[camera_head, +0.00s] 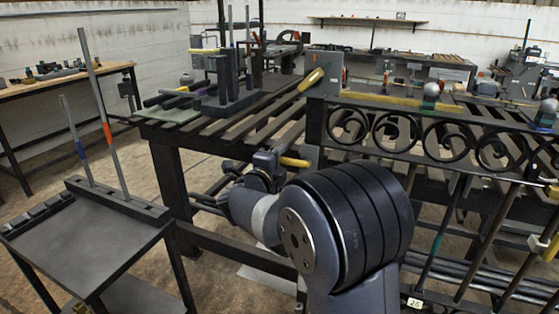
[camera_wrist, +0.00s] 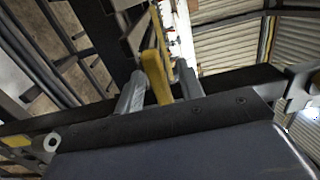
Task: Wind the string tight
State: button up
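The black scroll gate (camera_head: 432,136) with its row of rings lies along the front of the slatted bench. A grey box (camera_head: 325,72) with a yellow handle (camera_head: 311,80) stands at its left end. Lower down, a second yellow handle (camera_head: 294,162) sticks out from a grey block (camera_head: 311,156). My gripper (camera_head: 272,160) is at this lower handle, partly hidden by my arm. In the wrist view a yellow bar (camera_wrist: 156,76) stands between my two grey fingers, with narrow gaps at its sides. I cannot make out the string clearly.
A black cart (camera_head: 84,252) with two upright rods stands at the left. The bench leg (camera_head: 171,184) and lower rails are close to my arm. Several slanted rods (camera_head: 488,240) stand below the gate. Open floor lies between cart and bench.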

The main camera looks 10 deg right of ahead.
jog(key=shift+c, duration=0.3)
grip_shut()
jog(key=shift+f, duration=0.1)
jog(key=shift+s+f+n+p, duration=0.1)
jog(key=shift+f+n+p, duration=0.65)
jog(key=shift+n, duration=0.45)
jog(key=shift+s+d+f+n+p, duration=0.25)
jog(key=shift+d+f+n+p, duration=0.35)
jog(key=shift+n, duration=0.75)
jog(key=shift+s+d+f+n+p, duration=0.15)
jog(key=shift+s+f+n+p, duration=0.2)
jog(key=shift+f+n, duration=0.7)
jog(key=shift+s+d+f+n+p, duration=0.2)
jog(key=shift+d+f+n+p, duration=0.3)
jog(key=shift+n, duration=1.1)
jog(key=shift+a, duration=0.1)
